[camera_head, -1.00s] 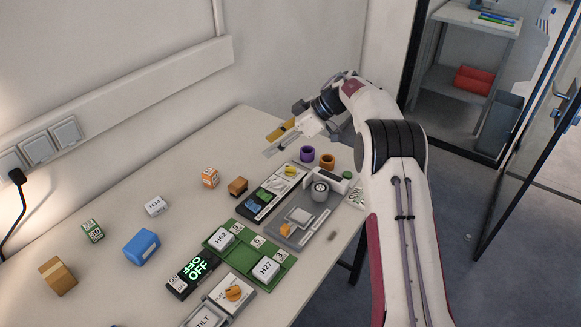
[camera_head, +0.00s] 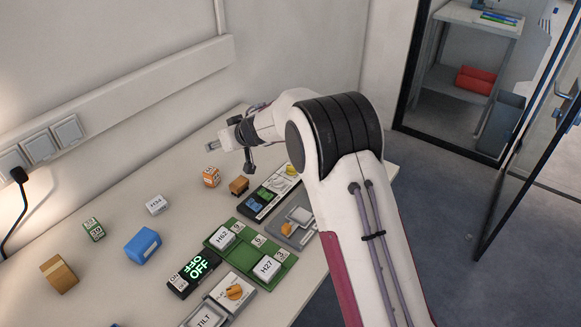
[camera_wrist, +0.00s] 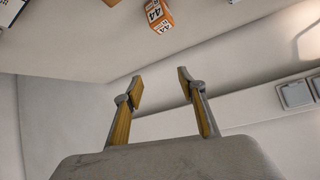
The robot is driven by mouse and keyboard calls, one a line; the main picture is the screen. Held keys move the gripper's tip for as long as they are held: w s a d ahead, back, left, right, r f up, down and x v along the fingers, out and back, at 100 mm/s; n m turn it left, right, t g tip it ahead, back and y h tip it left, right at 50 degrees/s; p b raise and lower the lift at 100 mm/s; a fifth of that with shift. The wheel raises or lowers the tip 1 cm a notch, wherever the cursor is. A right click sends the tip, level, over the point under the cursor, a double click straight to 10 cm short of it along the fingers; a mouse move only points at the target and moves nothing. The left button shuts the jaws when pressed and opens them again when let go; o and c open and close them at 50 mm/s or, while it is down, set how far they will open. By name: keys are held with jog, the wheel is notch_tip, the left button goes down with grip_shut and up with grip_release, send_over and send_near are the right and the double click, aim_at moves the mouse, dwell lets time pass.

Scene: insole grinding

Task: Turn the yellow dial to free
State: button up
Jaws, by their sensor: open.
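A yellow-orange dial (camera_head: 235,292) sits on a white plate at the front of the table in the head view. Nearby labels look like FLAT and TILT; I cannot read a FREE mark. A smaller yellow piece (camera_head: 291,169) on the black-framed panel is partly hidden by my arm, and I cannot tell whether it is a dial. My gripper (camera_head: 211,147) is open and empty, above the back of the table and well away from the yellow-orange dial. The wrist view shows its two spread fingers (camera_wrist: 161,88) with nothing between them and no dial in sight.
An orange-white cube (camera_head: 211,177) and a brown block (camera_head: 239,186) lie beneath my gripper's side. A green tray (camera_head: 234,258), a black OFF display (camera_head: 182,284) and a blue block (camera_head: 142,246) stand farther forward. A wall rail (camera_head: 130,89) runs behind the table.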

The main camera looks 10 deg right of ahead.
aim_at(290, 174)
jog(key=s+d+f+m+h, duration=0.1)
jog(key=d+f+m+h, duration=0.1)
jog(key=d, duration=0.1)
jog(key=s+d+f+m+h, duration=0.1)
jog(key=d+m+h, duration=0.1)
jog(key=d, duration=0.2)
jog(key=s+d+f+m+h, duration=0.1)
jog(key=d+f+m+h, duration=0.1)
jog(key=d, duration=0.2)
jog(key=shift+s+d+f+m, duration=0.1)
jog(key=shift+s+f+m, duration=0.1)
jog(key=shift+f+m, duration=0.15)
jog(key=d+m+h, duration=0.1)
jog(key=d, duration=0.1)
jog(key=s+d+m+h, duration=0.1)
jog(key=d, duration=0.1)
jog(key=s+d+m+h, duration=0.1)
jog(key=d, duration=0.1)
jog(key=shift+d+f, duration=0.15)
jog(key=shift+f, duration=0.2)
jog(key=shift+d+r+h, duration=0.1)
jog(key=shift+d+h, duration=0.15)
jog(key=shift+h, duration=0.05)
jog(key=shift+w, duration=0.1)
jog(key=shift+x, duration=3.9)
jog(key=shift+a, duration=0.1)
jog(key=c, duration=1.1)
